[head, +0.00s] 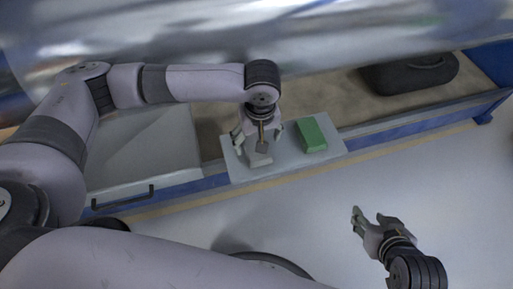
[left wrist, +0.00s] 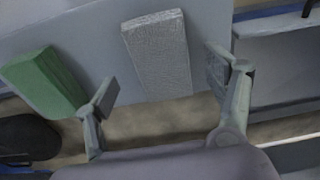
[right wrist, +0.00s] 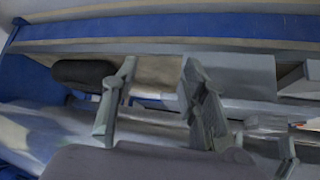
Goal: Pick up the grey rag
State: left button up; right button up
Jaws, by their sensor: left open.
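The grey rag (head: 258,159) is a folded block lying on a light grey tray (head: 232,172), left of a green block of the same kind. In the left wrist view the rag (left wrist: 158,50) shows its ribbed surface, lying ahead of and between the two fingers. My left gripper (head: 258,138) is open above the rag, partly covering it in the head view. Its spread fingers also show in the left wrist view (left wrist: 163,84), with nothing held. My right gripper (head: 368,217) is open and empty over the floor at the lower right, away from the tray.
The green block (head: 313,134) lies on the tray's right part. A large metal roller (head: 300,35) runs behind the tray. A black rounded object (head: 410,73) rests on the brown surface at the right. A grey drawer-like box (head: 140,150) with a dark handle stands left of the tray.

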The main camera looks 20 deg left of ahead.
pick_arm(q)
notch_tip(320, 180, down, 3)
jog(key=shift+a+r+b, duration=0.1)
jog(key=shift+a+b, duration=0.05)
jog(key=shift+b, duration=0.35)
jog(key=shift+w, duration=0.1)
jog(key=c, duration=1.2)
jog(key=shift+o, duration=0.2)
pick_arm(e)
jog(key=w+a+r+t+y, duration=0.1)
jog(key=w+a+r+t, duration=0.1)
jog(key=w+r+t, duration=0.1)
jog(key=shift+w+r+t, duration=0.3)
jog(key=shift+w+r, duration=0.25)
jog(key=shift+w, duration=0.5)
pick_arm(q)
jog(key=shift+r, duration=0.1)
pick_arm(e)
jog(key=shift+s, duration=0.1)
